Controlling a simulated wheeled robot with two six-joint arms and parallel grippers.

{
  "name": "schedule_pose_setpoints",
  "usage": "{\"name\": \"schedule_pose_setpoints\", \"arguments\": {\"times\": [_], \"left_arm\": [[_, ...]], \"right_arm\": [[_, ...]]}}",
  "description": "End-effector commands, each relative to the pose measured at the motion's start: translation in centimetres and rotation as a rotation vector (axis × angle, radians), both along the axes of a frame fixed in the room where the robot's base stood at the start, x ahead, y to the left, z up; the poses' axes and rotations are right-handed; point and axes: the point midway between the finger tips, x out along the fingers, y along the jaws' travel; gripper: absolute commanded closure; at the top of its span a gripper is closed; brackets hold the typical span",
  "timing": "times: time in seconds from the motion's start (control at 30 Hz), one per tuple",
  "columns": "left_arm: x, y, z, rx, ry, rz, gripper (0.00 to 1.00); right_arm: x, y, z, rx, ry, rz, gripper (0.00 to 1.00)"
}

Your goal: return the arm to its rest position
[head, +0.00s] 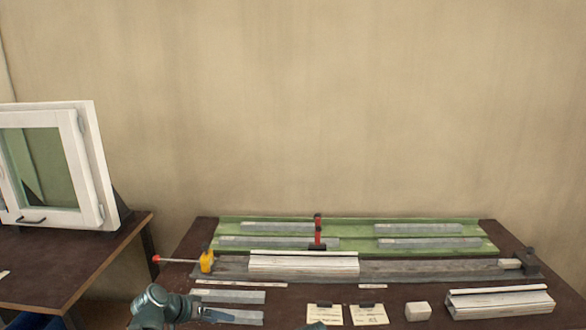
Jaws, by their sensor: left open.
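My left arm (150,306) comes in low at the bottom left of the head view. Its gripper (203,312) is open and points right over the front left of the dark bench (400,293), near two grey flat strips (232,296). I see nothing held in it; its fingertips are small and partly hard to make out. My right gripper is not in view. A small dark teal piece shows at the bottom edge, and I cannot tell what part it is.
A second profile (500,302), a pale block (418,311) and two cards (369,314) lie in front. A white window (50,165) stands left.

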Motion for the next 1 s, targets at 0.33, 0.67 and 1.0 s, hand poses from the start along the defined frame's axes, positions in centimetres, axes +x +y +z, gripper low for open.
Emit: {"name": "schedule_pose_setpoints", "arguments": {"times": [0.33, 0.67, 1.0], "left_arm": [[-13.1, -13.2, -4.3, 0.387, 0.399, -0.192, 0.32], [-19.4, -14.9, -4.3, 0.686, 0.505, -0.170, 0.32], [-19.8, -14.9, -4.2, 0.719, 0.510, -0.159, 0.32]], "right_arm": [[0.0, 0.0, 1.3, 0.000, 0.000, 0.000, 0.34], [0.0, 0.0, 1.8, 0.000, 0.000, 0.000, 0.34], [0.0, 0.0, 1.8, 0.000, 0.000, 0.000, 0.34]]}}
